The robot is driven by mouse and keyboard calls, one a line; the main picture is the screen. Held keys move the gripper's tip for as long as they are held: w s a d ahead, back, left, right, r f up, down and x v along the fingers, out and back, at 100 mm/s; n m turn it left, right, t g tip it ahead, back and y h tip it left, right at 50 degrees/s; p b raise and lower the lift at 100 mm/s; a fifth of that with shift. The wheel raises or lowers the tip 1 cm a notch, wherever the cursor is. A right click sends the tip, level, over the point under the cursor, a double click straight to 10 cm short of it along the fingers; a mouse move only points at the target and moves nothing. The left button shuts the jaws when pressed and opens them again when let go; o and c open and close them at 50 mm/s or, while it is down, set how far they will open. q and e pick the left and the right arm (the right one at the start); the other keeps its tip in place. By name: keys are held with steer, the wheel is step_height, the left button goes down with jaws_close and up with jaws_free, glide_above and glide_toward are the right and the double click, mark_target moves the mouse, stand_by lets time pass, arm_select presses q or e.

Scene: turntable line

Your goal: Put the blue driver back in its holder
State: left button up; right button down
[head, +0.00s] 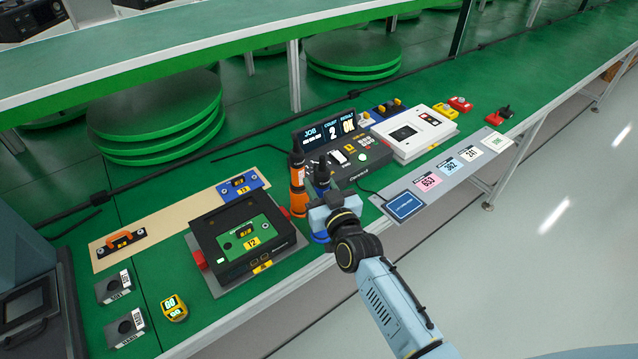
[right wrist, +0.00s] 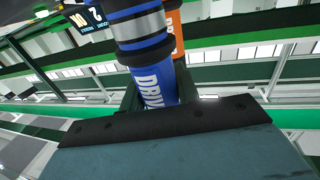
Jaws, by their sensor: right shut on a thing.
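My right gripper (head: 322,207) is shut on the blue driver (head: 322,180), which stands about upright with its dark upper end showing above the jaws. In the right wrist view the blue driver (right wrist: 156,86) shows its blue body, a grey band and part of its white lettering between the jaws. A blue rim (head: 319,238) shows just below the gripper at the bench's front edge. I cannot tell whether it is the holder or how the driver's lower end sits to it. My left gripper is not in view.
An orange driver (head: 298,192) stands upright just left of the blue one. A black fixture with a green board (head: 242,238) lies to the left. A control box with a screen (head: 362,160) is behind right. A grey strip with coloured cards (head: 426,193) lies to the right.

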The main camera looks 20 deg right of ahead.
steer(key=shift+f+b, duration=0.55)
steer(key=shift+f, duration=0.15)
steer(key=c, duration=1)
jaws_free()
steer(key=shift+o, duration=0.3)
steer(key=shift+f, duration=0.2)
steer(key=shift+s, duration=0.1)
steer(key=s+d+p, duration=0.1)
steer(key=s, duration=1.2)
steer(key=shift+d+r, duration=0.15)
steer(key=shift+d, duration=0.2)
